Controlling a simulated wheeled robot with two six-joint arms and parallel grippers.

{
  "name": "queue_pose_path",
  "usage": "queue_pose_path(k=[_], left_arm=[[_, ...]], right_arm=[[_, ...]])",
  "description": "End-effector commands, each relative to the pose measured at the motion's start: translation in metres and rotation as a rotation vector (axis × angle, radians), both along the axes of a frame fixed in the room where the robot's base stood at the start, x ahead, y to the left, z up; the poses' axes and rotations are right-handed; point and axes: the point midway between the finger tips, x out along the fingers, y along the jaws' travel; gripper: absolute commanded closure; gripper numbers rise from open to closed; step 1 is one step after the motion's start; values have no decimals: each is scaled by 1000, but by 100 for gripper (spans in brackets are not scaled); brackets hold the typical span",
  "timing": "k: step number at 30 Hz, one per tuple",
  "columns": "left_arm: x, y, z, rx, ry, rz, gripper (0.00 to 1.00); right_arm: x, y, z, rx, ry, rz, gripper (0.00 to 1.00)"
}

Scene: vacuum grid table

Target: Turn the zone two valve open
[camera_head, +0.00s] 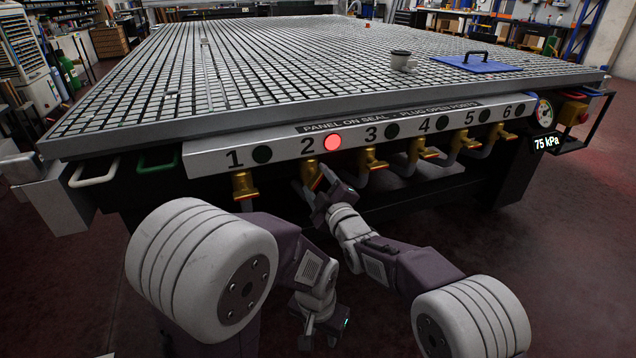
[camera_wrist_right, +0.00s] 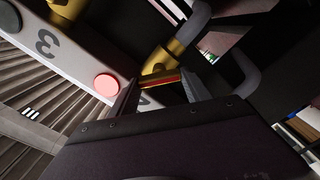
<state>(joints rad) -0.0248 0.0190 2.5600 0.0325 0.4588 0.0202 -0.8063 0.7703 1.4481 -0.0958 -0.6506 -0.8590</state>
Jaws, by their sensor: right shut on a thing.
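The zone two valve (camera_head: 310,170) is a brass fitting under the number 2 on the front panel. Its indicator lamp (camera_head: 333,142) glows red. My right gripper (camera_head: 322,190) is at this valve, shut on its handle. In the right wrist view the fingers (camera_wrist_right: 160,92) stand on either side of the red-edged handle (camera_wrist_right: 162,80), below the brass body (camera_wrist_right: 163,58). The fingers and arm partly hide the handle in the head view. My left gripper (camera_head: 319,338) hangs low in front of the table, empty, with its fingers apart.
Brass valves for zone 1 (camera_head: 243,185), zone 3 (camera_head: 372,160) and others line the panel, with dark lamps. A gauge (camera_head: 543,112) and a 75 kPa readout (camera_head: 546,143) are at right.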

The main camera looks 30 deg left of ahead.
Motion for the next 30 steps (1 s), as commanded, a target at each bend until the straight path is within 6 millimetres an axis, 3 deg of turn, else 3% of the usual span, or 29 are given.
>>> queue_pose_path(k=[15, 30], left_arm=[[0, 0, -5, 0, 0, 0, 64], [0, 0, -7, 0, 0, 0, 64]], right_arm=[[-1, 1, -4, -291, -336, 1, 84], [-1, 1, -5, -417, -483, 1, 84]])
